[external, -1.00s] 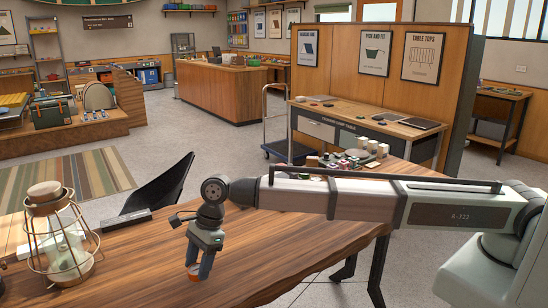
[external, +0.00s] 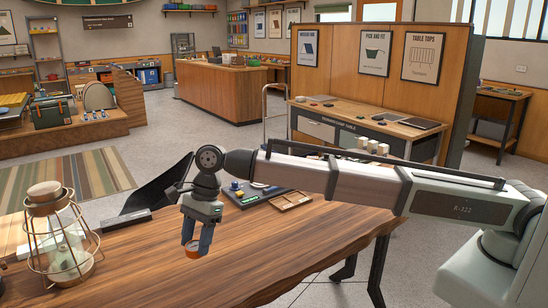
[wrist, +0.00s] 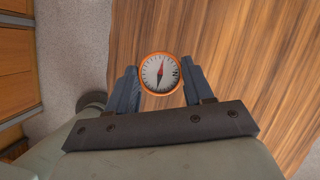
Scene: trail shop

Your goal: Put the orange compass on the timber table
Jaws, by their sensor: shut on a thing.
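The orange compass (external: 192,252) is a small round dial with an orange rim. It is held between the fingertips of my gripper (external: 196,246), which is shut on it. In the wrist view the compass (wrist: 160,73) shows its white face and red-and-dark needle, with one finger against each side. The timber table (external: 290,252) is a brown wood-grain top below my gripper, and it fills much of the wrist view (wrist: 235,50). The compass appears above the tabletop, with a gap beneath it.
A wire-framed lantern (external: 60,240) stands on the table at the left, with a small dark box (external: 125,220) near it. A dark tray of small items (external: 252,196) and a wooden tray (external: 291,201) lie at the far edge. The front middle of the table is clear.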

